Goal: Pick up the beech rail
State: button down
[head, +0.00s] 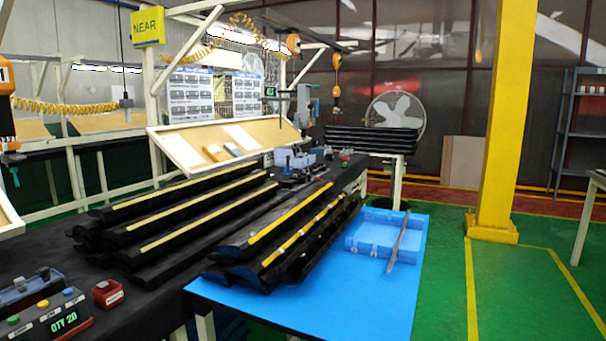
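A thin, straight brownish-grey bar (398,243) is the likeliest beech rail. It rests across the right part of the blue crate (372,241), with its near end out past the crate's front wall over the blue table top (350,300). It looks tilted, and I cannot tell whether its near end touches the table. Pale wood-coloured strips (205,216) also run along the black trims on the left, so the match is not certain. My gripper is not in view.
Black trims with yellow strips (290,227) lie left of the crate on the blue table. A dark bench (150,300) holds more trims, a button box (50,318) and a small red box (108,293). A yellow column (495,130) stands right. Green floor (510,290) is clear.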

aim_at(297, 178)
jog(key=i+l+z, duration=0.2)
jog(key=l, duration=0.2)
jog(key=l+z, duration=0.25)
jog(key=i+l+z, duration=0.2)
jog(key=l, duration=0.25)
jog(key=i+l+z, duration=0.7)
jog(key=i, duration=0.5)
jog(key=i+u, duration=0.2)
jog(key=i, duration=0.35)
jog(key=i+l+u, duration=0.25)
jog(key=i, duration=1.6)
jog(key=i+u, duration=0.35)
jog(key=i, duration=0.85)
jog(key=i+u, duration=0.95)
jog(key=k, duration=0.1)
